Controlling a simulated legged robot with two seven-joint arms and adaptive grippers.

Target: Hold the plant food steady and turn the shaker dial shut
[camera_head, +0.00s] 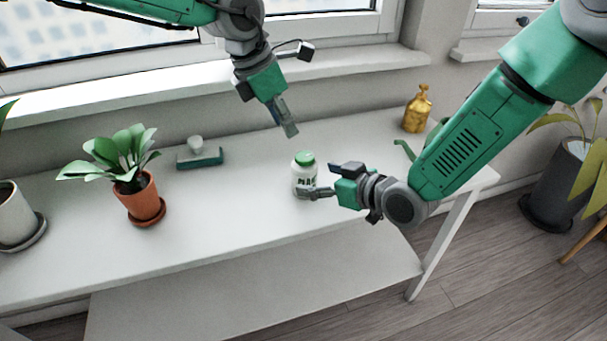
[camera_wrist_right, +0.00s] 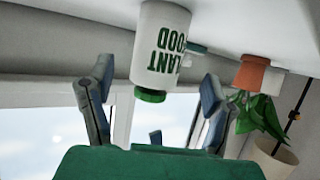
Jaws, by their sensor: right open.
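The plant food (camera_head: 304,177) is a white bottle with dark green lettering and a green dial top (camera_head: 304,158). It stands upright on the white table. In the right wrist view the bottle (camera_wrist_right: 162,45) appears upside down, beyond and between the fingers. My right gripper (camera_head: 322,181) is open at the bottle's right side; one finger overlaps the bottle's lower part in the head view. My right gripper also shows in the right wrist view (camera_wrist_right: 152,92), its fingers spread wide. My left gripper (camera_head: 290,130) hangs above and behind the bottle, apart from it; its finger opening is unclear.
A potted plant (camera_head: 145,205) and a teal-based brush-like object (camera_head: 200,155) stand left on the white table (camera_head: 230,245). A gold spray bottle (camera_head: 417,110) is at the back right. The table's front middle is clear. A window is behind.

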